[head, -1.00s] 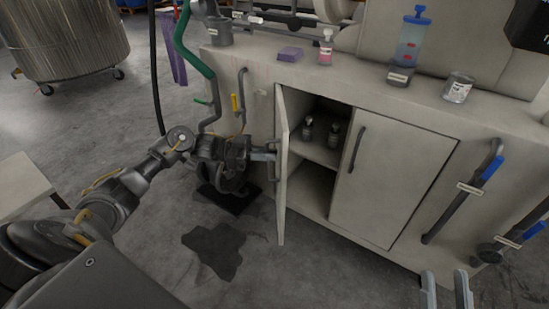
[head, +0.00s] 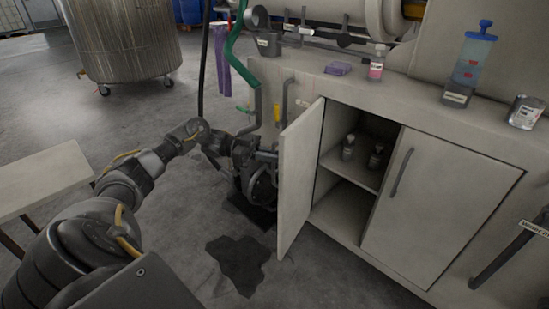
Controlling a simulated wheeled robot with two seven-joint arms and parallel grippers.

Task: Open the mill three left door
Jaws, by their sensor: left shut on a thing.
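The right door (head: 436,206) is closed, with a dark bar handle (head: 402,171). My right gripper is out of view.
A dark stain (head: 237,262) lies on the floor. A pale table (head: 40,178) is at left.

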